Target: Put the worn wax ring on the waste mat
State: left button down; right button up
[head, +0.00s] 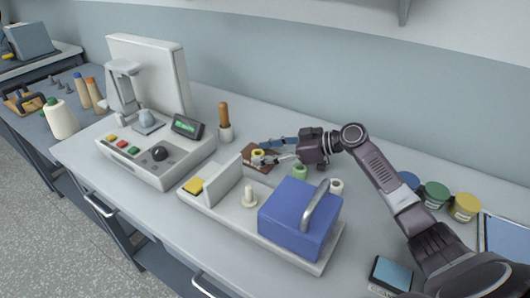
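A small yellow ring (258,154), which looks like the wax ring, is on or just above a brown mat (248,163), which may be the waste mat. My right gripper (262,153) reaches in from the right over this mat. Its two fingers are spread apart, one on the far side of the ring and one on the near side. The near fingertip overlaps the ring; I cannot tell if it touches. Wear on the ring is too small to make out. My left gripper is not in view.
A pale green spool (300,172) and a white one (336,186) stand near my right gripper. In front is a white base with a blue block (300,215) and a peg (249,197). A grey machine (155,155) stands left. Lidded jars (434,195) are at right.

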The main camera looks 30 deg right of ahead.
jog(key=shift+r, duration=0.15)
jog(key=v, duration=1.2)
